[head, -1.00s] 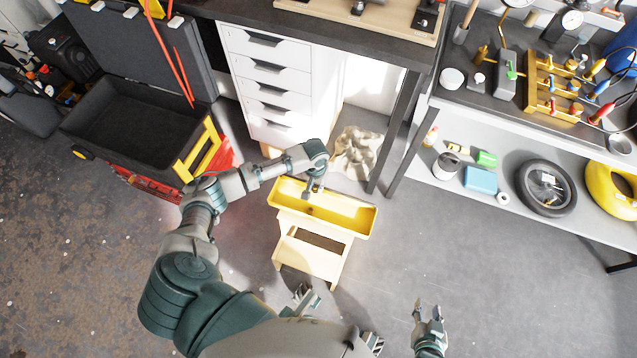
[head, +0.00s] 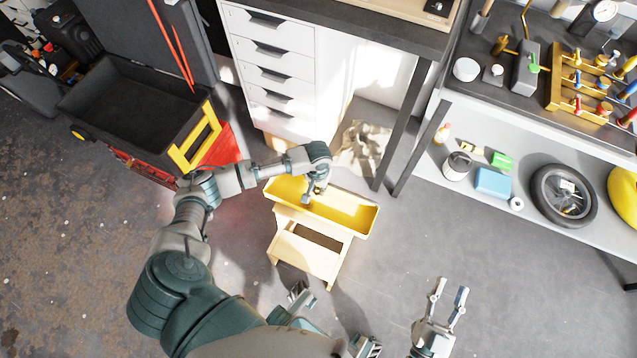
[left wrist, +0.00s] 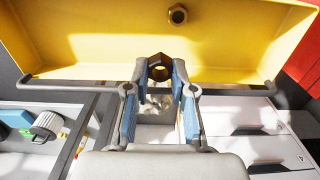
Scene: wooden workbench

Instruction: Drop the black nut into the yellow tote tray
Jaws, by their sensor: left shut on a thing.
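The yellow tote tray (head: 350,214) sits on a small pale wooden step stool (head: 300,255); its inside also shows in the left wrist view (left wrist: 95,35). My left gripper (head: 312,196) is over the tray, fingers pointing down. In the left wrist view my left gripper (left wrist: 160,75) is shut on a dark hex nut, the black nut (left wrist: 160,60), held at the fingertips. A second, brownish nut (left wrist: 177,14) lies on the tray floor, apart from the held one. My right gripper (head: 450,298) is open and empty, above the floor at lower right.
A white drawer unit (head: 270,75) stands behind the tray. A shelf with a wheel (head: 563,195) and a blue box (head: 487,183) is at right. The grey floor right of the stool is clear.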

